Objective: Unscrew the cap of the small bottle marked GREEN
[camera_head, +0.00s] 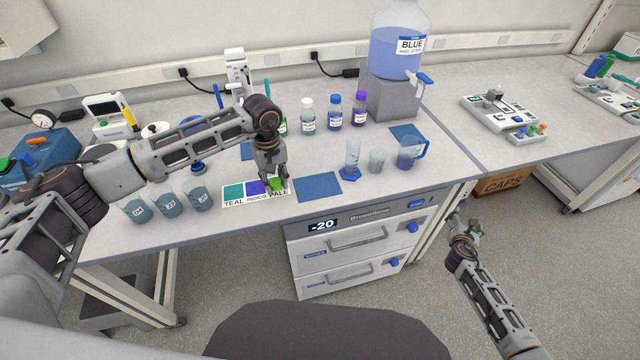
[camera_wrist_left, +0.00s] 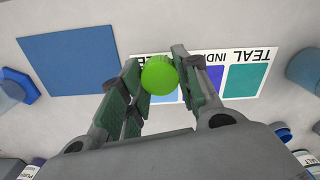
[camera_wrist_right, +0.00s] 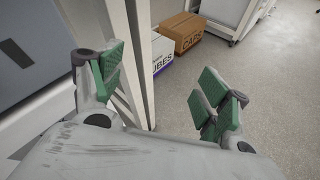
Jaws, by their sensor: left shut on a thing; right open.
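A round bright green cap (camera_wrist_left: 159,76) sits between the fingers of my left gripper (camera_wrist_left: 160,90), which is shut on it. In the head view the left gripper (camera_head: 275,178) holds this green thing (camera_head: 278,185) over the PALE end of the colour card (camera_head: 233,203). I cannot tell whether a bottle is under the cap. A small bottle with a green label (camera_head: 283,127) stands behind my left arm, mostly hidden, so its marking is unreadable. My right gripper (camera_head: 462,232) is open and empty, off the bench front; its spread fingers show in the right wrist view (camera_wrist_right: 160,85).
Small bottles with white (camera_head: 307,115), blue (camera_head: 335,112) and purple (camera_head: 359,110) caps stand behind. Beakers (camera_head: 167,199) are at the front left. A cylinder (camera_head: 352,158) and a blue jug (camera_head: 409,152) stand right. A blue mat (camera_head: 318,187) lies bare beside the card.

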